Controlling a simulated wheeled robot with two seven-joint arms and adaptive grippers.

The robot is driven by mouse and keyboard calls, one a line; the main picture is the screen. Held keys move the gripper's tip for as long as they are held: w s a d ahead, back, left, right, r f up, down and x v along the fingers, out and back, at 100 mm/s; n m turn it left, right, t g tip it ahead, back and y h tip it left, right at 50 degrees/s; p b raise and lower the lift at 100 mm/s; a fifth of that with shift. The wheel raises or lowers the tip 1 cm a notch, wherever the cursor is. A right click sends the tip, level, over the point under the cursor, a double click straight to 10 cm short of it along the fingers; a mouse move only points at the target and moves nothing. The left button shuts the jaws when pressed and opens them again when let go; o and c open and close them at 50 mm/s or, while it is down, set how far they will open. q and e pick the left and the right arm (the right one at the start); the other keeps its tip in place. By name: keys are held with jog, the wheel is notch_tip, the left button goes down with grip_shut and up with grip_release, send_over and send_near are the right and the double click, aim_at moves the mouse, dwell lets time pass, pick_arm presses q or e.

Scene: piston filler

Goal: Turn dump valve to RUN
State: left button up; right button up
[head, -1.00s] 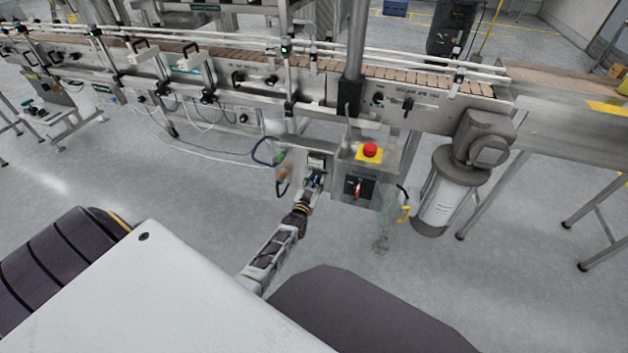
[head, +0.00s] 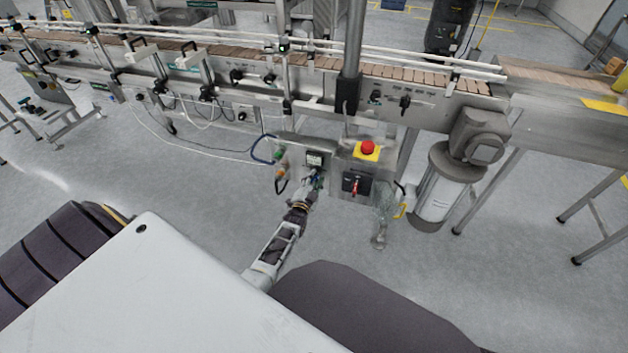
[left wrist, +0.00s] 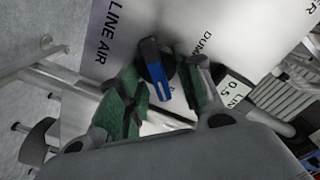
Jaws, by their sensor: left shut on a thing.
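The dump valve is a dark round knob with a blue lever (left wrist: 158,72), seen in the left wrist view on a pale panel (left wrist: 215,22) lettered "LINE AIR" and "DUM…". The lever slants from upper left to lower right in that picture. My left gripper (left wrist: 160,95) has its green-padded fingers on either side of the lever and is shut on it. In the head view the left gripper (head: 315,178) reaches the small panel below the conveyor, and the valve is too small there to read its setting. My right gripper is out of view.
Right of the gripper is a box with a red emergency button (head: 367,147) on yellow and a red-handled switch (head: 354,186). A blue hose loop (head: 264,150) is just left. The conveyor (head: 330,65) runs above, with a motor (head: 440,185) at right. The floor in front is clear.

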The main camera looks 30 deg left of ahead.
pick_arm(q)
jog(key=o, duration=0.9)
jog(key=shift+v, duration=3.75)
jog(key=shift+d+f, duration=0.1)
